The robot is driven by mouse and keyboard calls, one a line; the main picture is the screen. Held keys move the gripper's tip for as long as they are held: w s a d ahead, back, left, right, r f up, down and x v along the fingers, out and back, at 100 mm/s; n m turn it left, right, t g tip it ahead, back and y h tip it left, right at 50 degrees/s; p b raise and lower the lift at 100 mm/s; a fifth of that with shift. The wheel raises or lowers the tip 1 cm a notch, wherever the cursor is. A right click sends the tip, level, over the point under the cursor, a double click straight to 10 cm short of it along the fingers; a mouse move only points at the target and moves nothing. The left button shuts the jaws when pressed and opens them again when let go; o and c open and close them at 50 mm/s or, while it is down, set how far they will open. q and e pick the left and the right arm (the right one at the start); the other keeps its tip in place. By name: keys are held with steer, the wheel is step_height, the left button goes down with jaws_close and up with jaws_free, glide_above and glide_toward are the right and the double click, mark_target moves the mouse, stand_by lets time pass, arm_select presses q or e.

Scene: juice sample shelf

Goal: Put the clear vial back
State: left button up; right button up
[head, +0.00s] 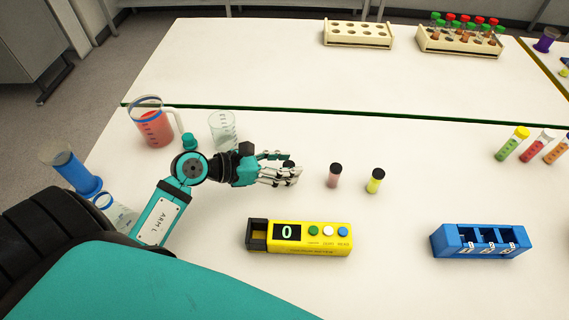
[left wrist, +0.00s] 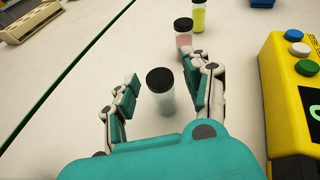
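The clear vial (left wrist: 163,98) with a black cap stands upright on the table in the left wrist view, between the two fingers of my left gripper (head: 286,170). The fingers are open, with a gap on each side of the vial. In the head view the fingers mostly hide it. A pink vial (head: 333,177) and a yellow vial (head: 374,183), both black-capped, stand to the right of the gripper. A blue rack (head: 478,254) with three numbered, empty-looking slots sits at the right. My right gripper is not in view.
A yellow meter (head: 315,247) reading 0, with coloured buttons, lies in front of the gripper. A jug of red liquid (head: 154,128) and a clear beaker (head: 222,132) stand behind the left arm. Capped tubes (head: 512,144) are at the right. Table between meter and rack is clear.

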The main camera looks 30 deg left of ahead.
arm_select(q)
steer(key=shift+r, duration=0.2)
steer(key=shift+s+a, duration=0.2)
steer(key=shift+a, duration=0.05)
steer(key=b+v, duration=0.2)
steer(key=v, duration=0.9)
steer(key=shift+s+r+b, duration=0.2)
steer(key=shift+b, duration=0.2)
